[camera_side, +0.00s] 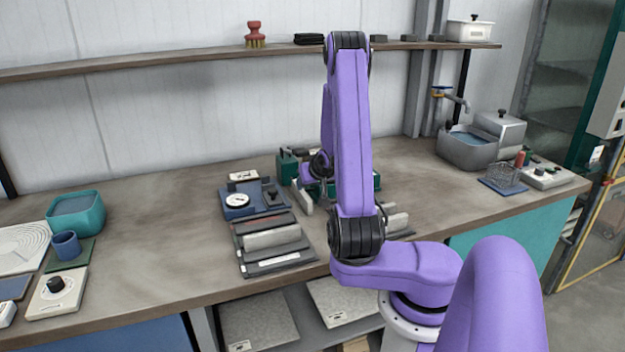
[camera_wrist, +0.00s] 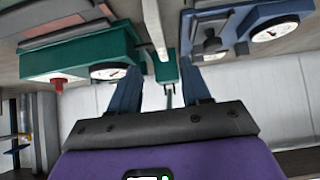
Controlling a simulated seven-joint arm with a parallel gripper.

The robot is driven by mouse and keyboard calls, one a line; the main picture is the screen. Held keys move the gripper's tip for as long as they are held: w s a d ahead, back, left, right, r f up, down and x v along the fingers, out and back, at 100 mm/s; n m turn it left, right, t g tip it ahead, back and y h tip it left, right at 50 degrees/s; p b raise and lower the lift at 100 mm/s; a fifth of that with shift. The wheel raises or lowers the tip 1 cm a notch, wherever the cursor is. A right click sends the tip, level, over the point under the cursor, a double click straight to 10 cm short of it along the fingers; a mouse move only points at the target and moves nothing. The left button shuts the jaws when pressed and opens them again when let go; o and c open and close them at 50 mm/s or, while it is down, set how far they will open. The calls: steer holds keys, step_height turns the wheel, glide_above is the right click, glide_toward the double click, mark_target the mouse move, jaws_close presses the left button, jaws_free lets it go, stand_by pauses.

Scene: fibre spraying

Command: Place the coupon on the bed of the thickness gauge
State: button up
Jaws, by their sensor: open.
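My gripper (camera_wrist: 164,72) is open in the wrist view, its two blue fingers apart. A green upright part (camera_wrist: 166,70) shows in the gap between them, farther off. In the side view the gripper is mostly hidden behind my arm. A blue instrument (camera_side: 228,211) with a white dial stands left of my arm; it also shows at upper right in the wrist view (camera_wrist: 240,22). A green instrument (camera_wrist: 78,62) with a dial and red knob is at upper left there. I cannot tell which is the thickness gauge. A pale narrow strip (camera_wrist: 153,25) could be the coupon; I cannot be sure.
Dark trays (camera_side: 258,226) with pale grey bars lie at the bench's front edge, left of my arm. A teal tub (camera_side: 88,210) and blue cup (camera_side: 66,245) stand far left. A grey basin (camera_side: 466,152) is at right. The bench between tub and blue instrument is clear.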

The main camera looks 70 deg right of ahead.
steer(key=w+a+r+n+y, duration=0.3)
steer(key=w+a+n, duration=0.2)
steer(key=w+a, duration=0.5)
steer(key=s+a+r+n+g+y, duration=0.1)
steer(key=s+a+n, duration=0.15)
steer(key=a, duration=0.45)
steer(key=s+a+n+y, duration=0.1)
steer(key=a+n+y, duration=0.15)
steer(key=a, duration=0.35)
steer(key=s+a+r+n+g, duration=0.25)
steer(key=s+a+n, duration=0.35)
steer(key=s+a, duration=0.35)
steer(key=s+a+r+n+g, duration=0.1)
steer(key=s+n, duration=0.4)
steer(key=s, duration=1.1)
steer(key=shift+s+a+n+g, duration=0.2)
steer(key=shift+n+g, duration=0.1)
steer(key=shift+g, duration=0.55)
steer(key=shift+w, duration=0.15)
